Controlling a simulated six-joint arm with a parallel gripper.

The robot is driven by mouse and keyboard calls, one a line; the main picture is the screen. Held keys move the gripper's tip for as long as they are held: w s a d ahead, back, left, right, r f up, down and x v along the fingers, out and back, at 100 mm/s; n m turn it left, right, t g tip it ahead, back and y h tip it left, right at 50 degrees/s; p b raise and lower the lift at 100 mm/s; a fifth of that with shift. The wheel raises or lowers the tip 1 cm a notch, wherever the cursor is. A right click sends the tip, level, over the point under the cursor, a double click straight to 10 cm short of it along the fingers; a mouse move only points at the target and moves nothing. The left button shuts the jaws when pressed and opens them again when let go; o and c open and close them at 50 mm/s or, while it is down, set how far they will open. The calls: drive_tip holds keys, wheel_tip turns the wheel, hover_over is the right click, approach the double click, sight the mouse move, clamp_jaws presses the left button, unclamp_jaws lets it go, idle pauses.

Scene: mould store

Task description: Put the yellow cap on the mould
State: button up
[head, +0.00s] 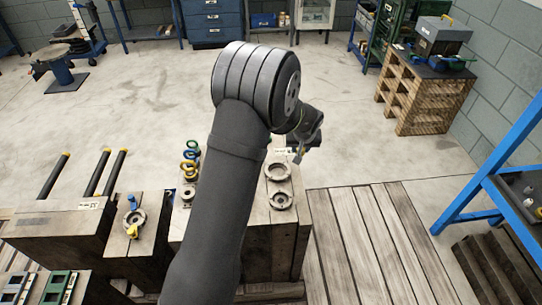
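My gripper (299,152) hangs at the end of my dark arm, over the right part of the wooden blocks. It is small and partly turned away, so I cannot tell whether its fingers are open or hold anything. A small yellow piece (133,231) lies at a grey ring-shaped fitting on the left block; it may be the yellow cap. Yellow rings (187,167) also show on the middle block, left of my arm. Grey round fittings (278,172) sit on the right block, below my gripper. I cannot tell which fitting is the mould.
My arm hides much of the middle block. A blue-topped piece (131,201) stands on the left block (112,243). Dark bars with yellow ends (98,172) lie behind it. A blue rack (500,180) stands at right. Slatted boards (365,245) and open floor lie around.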

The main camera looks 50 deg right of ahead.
drive_tip(key=w+f, duration=0.1)
drive_tip(key=w, duration=0.2)
drive_tip(key=w+f, duration=0.2)
drive_tip(key=w, duration=0.1)
drive_tip(key=w+f, duration=0.2)
drive_tip(key=shift+w+d+f, duration=0.15)
drive_tip(key=shift+w+d, duration=0.2)
drive_tip(key=shift+w, duration=0.05)
drive_tip(key=shift+f, duration=2)
drive_tip(key=shift+f, duration=0.1)
drive_tip(key=o, duration=0.9)
drive_tip(key=shift+r, duration=0.4)
drive_tip(key=v, duration=1.1)
drive_tip(key=shift+s+a+r, duration=0.1)
drive_tip(key=shift+r, duration=0.1)
